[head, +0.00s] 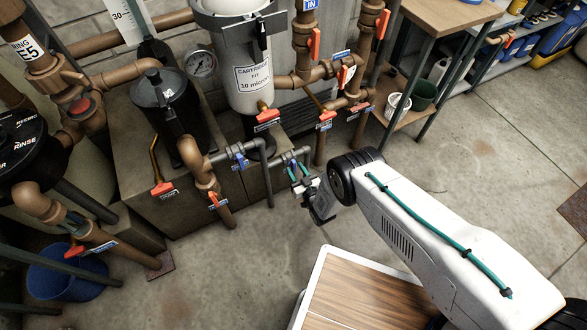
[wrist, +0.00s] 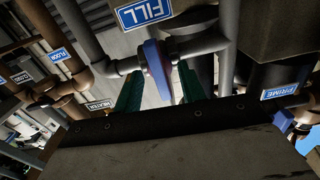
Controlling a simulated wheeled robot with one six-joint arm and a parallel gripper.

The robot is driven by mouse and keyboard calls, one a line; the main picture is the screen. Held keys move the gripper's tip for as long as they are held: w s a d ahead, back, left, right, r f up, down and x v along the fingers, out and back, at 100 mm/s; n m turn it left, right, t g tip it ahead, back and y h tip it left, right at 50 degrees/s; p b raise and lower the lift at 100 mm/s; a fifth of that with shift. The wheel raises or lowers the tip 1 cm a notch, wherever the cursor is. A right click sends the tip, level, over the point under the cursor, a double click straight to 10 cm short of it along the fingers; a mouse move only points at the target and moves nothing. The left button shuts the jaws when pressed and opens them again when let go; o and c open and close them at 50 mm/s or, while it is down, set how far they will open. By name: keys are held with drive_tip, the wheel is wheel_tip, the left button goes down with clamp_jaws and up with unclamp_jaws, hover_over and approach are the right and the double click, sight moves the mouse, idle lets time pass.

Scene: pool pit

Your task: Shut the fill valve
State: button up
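The fill valve has a blue lever handle (wrist: 157,66) on a grey pipe, beside a blue FILL sign (wrist: 145,11). In the wrist view the lever runs crosswise to the pipe. My gripper (wrist: 160,88) has its two teal fingers on either side of the lever, with visible gaps, so it is open around it. In the head view my gripper (head: 298,172) is at the end of the short grey pipe low at the front of the pipework. The lever is small and partly hidden between the fingers there.
A second blue-handled valve (head: 240,160) is just left; its PRIME sign (wrist: 280,91) shows right in the wrist view. Orange-handled valves (head: 267,117) and brown pipes crowd behind. A white cartridge housing (head: 243,60) stands above.

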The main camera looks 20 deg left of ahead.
drive_tip(key=v, duration=0.7)
idle(1.3)
